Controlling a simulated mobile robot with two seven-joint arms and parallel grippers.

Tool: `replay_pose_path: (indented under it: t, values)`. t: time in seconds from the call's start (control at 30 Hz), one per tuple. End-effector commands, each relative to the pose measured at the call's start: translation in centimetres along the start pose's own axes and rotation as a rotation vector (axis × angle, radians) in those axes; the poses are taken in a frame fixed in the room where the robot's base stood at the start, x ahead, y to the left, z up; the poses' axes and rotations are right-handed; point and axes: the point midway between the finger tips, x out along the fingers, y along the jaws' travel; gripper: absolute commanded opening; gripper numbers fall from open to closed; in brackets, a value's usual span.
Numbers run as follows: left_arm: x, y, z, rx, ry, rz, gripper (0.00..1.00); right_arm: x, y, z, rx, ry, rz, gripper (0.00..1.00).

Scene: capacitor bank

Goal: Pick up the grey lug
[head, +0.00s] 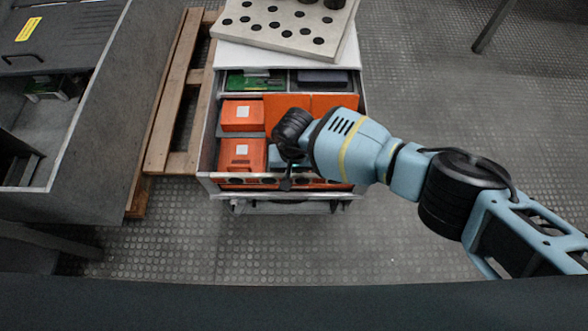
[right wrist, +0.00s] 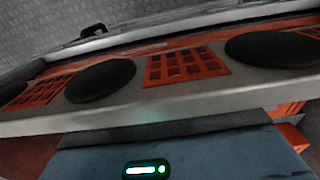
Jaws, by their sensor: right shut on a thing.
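I cannot make out the grey lug in either view. In the head view my right arm reaches in from the right, over the open drawer. My right gripper (head: 286,180) is low at the drawer's front edge, mostly covered by its black wrist. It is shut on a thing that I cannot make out. In the right wrist view a blue-grey surface with a lit green light fills the bottom, and the fingertips do not show. My left gripper is not in view.
The open drawer (head: 208,140) holds orange boxes (head: 241,154) and a green board (head: 250,82). Its front panel (right wrist: 200,86) shows close in the wrist view. A perforated plate (head: 283,40) lies above. A wooden pallet (head: 178,110) and grey cabinet stand left.

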Motion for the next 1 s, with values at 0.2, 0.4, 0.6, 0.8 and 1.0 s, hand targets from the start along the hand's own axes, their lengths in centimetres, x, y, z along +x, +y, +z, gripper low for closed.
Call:
replay_pose_path:
  t: [0.2, 0.4, 0.6, 0.8, 1.0]
  values:
    - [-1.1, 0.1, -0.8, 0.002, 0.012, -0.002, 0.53, -3.1, 0.0, -0.1, -0.001, 0.005, -0.001, 0.00]
    - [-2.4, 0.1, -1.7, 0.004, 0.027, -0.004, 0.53, -6.9, 0.0, -0.1, 0.000, 0.005, -0.001, 0.00]
    - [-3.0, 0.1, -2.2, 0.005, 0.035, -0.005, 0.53, -9.4, 0.0, -0.1, 0.000, 0.003, 0.000, 0.00]
    - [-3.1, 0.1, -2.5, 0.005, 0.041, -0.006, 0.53, -10.0, 0.0, 0.0, 0.001, 0.000, 0.000, 0.00]
    - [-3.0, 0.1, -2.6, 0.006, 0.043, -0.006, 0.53, -10.9, 1.0, -0.1, 0.008, 0.002, 0.000, 0.00]
